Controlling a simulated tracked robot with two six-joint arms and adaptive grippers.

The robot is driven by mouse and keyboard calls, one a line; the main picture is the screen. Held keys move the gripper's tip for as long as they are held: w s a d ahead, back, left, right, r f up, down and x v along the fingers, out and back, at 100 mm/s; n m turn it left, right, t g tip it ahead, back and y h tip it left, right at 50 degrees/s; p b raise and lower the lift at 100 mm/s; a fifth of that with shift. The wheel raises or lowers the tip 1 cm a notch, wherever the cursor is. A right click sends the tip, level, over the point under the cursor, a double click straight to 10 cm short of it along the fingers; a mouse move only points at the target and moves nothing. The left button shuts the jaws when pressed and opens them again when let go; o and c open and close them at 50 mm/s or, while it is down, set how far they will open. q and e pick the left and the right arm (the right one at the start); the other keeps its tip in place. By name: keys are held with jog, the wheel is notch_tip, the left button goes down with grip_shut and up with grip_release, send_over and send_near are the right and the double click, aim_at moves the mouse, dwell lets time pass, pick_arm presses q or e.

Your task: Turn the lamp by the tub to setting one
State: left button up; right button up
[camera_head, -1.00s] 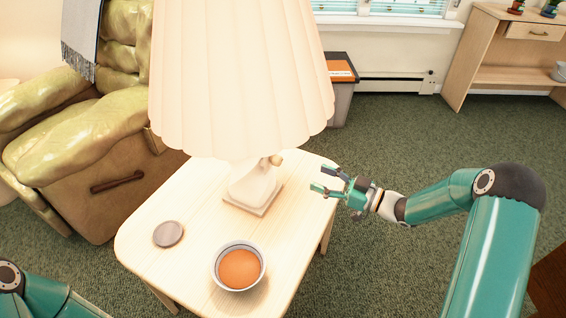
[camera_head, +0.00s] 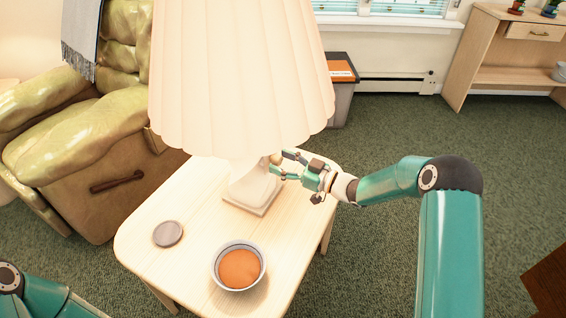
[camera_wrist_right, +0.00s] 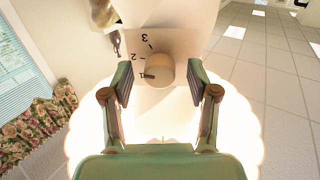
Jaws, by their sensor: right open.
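A lamp with a large pleated cream shade (camera_head: 238,75) stands on a pale wooden side table (camera_head: 150,262). Its pale base (camera_head: 252,188) carries a round beige knob (camera_wrist_right: 166,70). In the right wrist view the numbers 1, 2 and 3 show around the knob's left side, and a dark mark on it points left, near the 1. My right gripper (camera_head: 281,163) is open at the right of the lamp base. Its fingers (camera_wrist_right: 160,84) stand on either side of the knob, apart from it in that view. My left gripper is out of view.
A round bowl with orange contents (camera_head: 239,268) and a small grey disc (camera_head: 168,233) are on the table in front of the lamp. A green armchair (camera_head: 100,120) stands at the left. A grey bin (camera_head: 341,97) stands behind.

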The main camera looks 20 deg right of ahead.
grip_shut()
jog(key=shift+f+n+b, duration=0.2)
jog(key=shift+n+b, duration=0.3)
jog(key=shift+b, duration=0.5)
jog(key=shift+n+y+b, duration=0.3)
jog(key=shift+n+b, duration=4.3)
jog(key=shift+b, duration=1.55)
grip_release()
jog(key=shift+r, duration=0.1)
